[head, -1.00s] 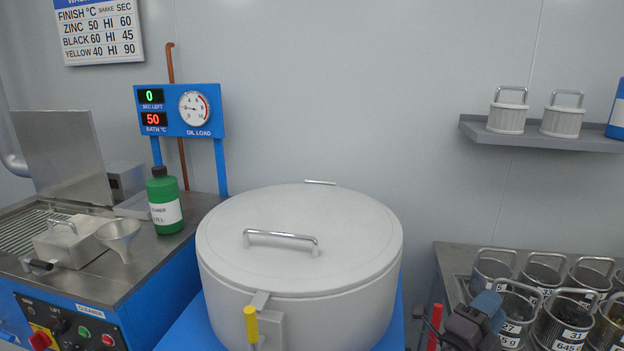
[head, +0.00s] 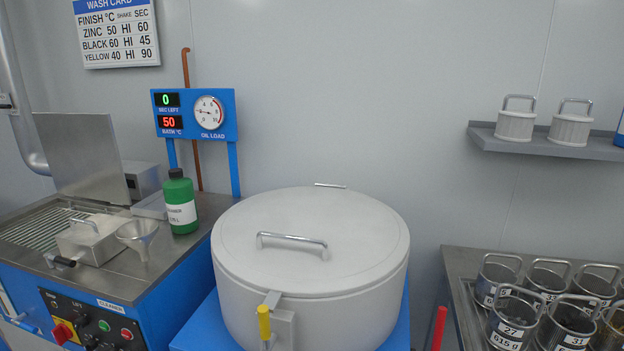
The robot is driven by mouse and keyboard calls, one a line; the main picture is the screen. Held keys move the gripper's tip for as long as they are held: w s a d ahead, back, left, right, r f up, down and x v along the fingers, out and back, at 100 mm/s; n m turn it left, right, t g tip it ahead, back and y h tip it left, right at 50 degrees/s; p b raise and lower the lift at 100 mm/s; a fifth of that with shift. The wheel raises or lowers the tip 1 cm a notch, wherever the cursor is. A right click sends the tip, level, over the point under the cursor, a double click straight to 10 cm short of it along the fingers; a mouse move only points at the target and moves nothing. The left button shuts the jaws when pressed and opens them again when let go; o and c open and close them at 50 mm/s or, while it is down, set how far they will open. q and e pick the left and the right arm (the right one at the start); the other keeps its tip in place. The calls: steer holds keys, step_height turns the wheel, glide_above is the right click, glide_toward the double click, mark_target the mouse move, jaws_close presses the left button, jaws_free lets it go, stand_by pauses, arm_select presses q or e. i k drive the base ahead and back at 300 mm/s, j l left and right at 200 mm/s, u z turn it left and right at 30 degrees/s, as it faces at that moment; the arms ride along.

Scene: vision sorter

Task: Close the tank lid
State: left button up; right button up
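The blue wash station on the left has a steel top with a ribbed tank opening (head: 38,232). Its flat grey lid (head: 82,155) stands up, tilted slightly back, at the rear of the opening. A light grey box with a wire handle (head: 92,240) sits at the front right of the opening. A large round grey vessel (head: 310,290) stands in the middle, its own round lid (head: 310,218) down on it. Neither of my grippers is in view.
A funnel (head: 138,236) and a green bottle (head: 180,203) stand on the steel top right of the opening. The control panel (head: 95,328) is on the station's front. Several numbered metal baskets (head: 512,322) stand on the right bench. A wall shelf (head: 545,148) holds two lidded canisters.

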mark_target(81, 151)
steer(key=j+z, duration=0.1)
steer(key=j, duration=0.6)
steer(key=k+j+z, duration=0.1)
steer(key=j, duration=0.55)
steer(key=j+z, duration=0.1)
steer(key=j, duration=0.6)
steer(key=j+z, duration=0.15)
steer(key=j, duration=0.4)
steer(key=j+z, duration=0.15)
steer(key=j, duration=0.35)
steer(key=k+j+z, duration=0.15)
steer(key=j, duration=0.35)
steer(key=j+z, duration=0.15)
steer(key=j, duration=0.4)
steer(key=k+j+z, duration=0.15)
steer(key=j, duration=0.35)
steer(key=k+j+z, duration=0.15)
steer(key=j, duration=0.3)
steer(key=j+z, duration=0.1)
steer(key=j, duration=0.3)
steer(key=k+j+z, duration=0.15)
steer(key=j, duration=0.3)
steer(key=k+j+z, duration=0.1)
steer(key=j, duration=0.3)
steer(key=k, duration=0.05)
